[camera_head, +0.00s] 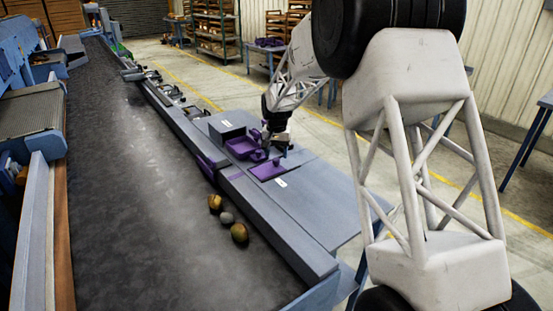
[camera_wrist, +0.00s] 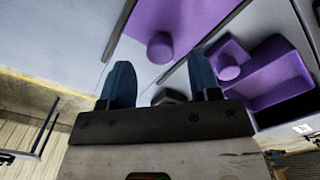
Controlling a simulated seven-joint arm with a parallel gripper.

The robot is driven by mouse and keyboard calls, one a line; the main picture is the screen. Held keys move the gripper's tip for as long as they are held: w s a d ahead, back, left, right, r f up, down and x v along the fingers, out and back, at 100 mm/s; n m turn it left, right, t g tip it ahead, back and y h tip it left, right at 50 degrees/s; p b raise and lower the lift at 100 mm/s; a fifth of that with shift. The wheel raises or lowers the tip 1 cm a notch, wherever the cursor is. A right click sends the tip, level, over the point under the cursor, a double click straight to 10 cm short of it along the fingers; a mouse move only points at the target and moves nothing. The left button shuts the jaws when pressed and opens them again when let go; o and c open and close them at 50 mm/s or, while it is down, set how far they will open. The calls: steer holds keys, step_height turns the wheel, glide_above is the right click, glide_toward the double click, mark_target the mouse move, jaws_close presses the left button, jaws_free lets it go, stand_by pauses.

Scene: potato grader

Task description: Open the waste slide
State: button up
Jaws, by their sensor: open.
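A flat purple slide plate (camera_head: 262,173) with a round knob lies on the grey side table beside the belt. In the wrist view the plate (camera_wrist: 185,18) and its knob (camera_wrist: 160,47) show just beyond my fingertips. A purple open tray (camera_head: 240,149) with its own round knob (camera_wrist: 228,68) is beside it. My gripper (camera_head: 276,149) is over the table near both knobs. In the wrist view my gripper (camera_wrist: 160,62) is open, with the plate's knob ahead of the gap and no visible contact. I cannot read which purple piece is marked waste.
A dark box (camera_head: 227,132) stands on the table behind the tray. Small white labels (camera_head: 280,183) are too small to read. Several potatoes (camera_head: 239,233) lie on the dark belt (camera_head: 120,200) to the left. The near part of the side table (camera_head: 310,207) is clear.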

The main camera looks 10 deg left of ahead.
mark_target(268, 167)
steer(key=shift+f, duration=1.45)
steer(key=shift+c, duration=0.2)
jaws_close()
